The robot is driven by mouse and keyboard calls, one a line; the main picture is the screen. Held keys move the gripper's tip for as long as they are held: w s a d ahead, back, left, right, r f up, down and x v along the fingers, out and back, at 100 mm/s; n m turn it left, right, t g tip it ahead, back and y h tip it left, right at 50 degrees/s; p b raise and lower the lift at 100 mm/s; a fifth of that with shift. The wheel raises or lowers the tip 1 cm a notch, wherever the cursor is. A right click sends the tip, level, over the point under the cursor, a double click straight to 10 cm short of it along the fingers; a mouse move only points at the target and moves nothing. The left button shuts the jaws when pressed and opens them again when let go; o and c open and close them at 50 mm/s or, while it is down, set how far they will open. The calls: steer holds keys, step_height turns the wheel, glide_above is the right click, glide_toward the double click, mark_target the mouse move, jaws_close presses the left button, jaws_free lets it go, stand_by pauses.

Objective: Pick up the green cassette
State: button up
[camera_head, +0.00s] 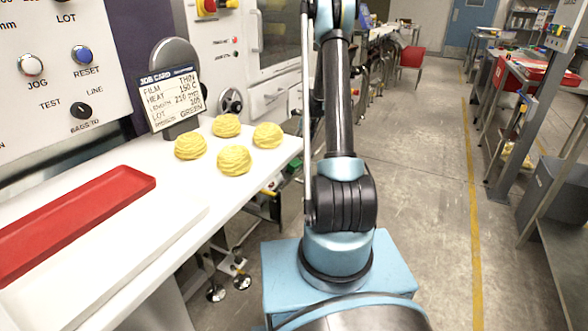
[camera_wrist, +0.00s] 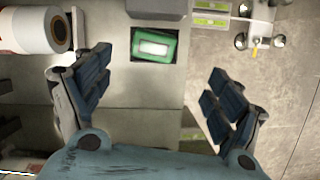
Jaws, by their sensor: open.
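The green cassette (camera_wrist: 168,46) shows in the wrist view, above the middle of the picture. It has a pale label in its centre and sits within a dark square surround on a grey surface. My gripper (camera_wrist: 148,88) is open, its two dark-padded fingers spread wide with nothing between them. The cassette lies beyond the fingertips, between their lines and apart from both. In the head view my arm stands upright in the middle; the gripper is out of that picture and I cannot make out the cassette there.
A white-and-brown roll (camera_wrist: 35,32) is at the upper left of the wrist view, near the left finger. Yellow-green labelled strips (camera_wrist: 210,12) lie right of the cassette. In the head view, yellow noodle nests (camera_head: 234,160) and a red tray (camera_head: 75,220) rest on a white counter.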

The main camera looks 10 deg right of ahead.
mark_target(295, 161)
steer(key=x, duration=0.8)
steer(key=shift+f, duration=0.1)
steer(key=shift+s+a+x, duration=0.1)
steer(key=shift+s+x, duration=0.05)
steer(key=shift+x, duration=1.2)
steer(key=shift+s+a+x, duration=0.1)
steer(key=shift+s+x, duration=0.1)
steer(key=shift+x, duration=1.1)
steer(key=c, duration=1.3)
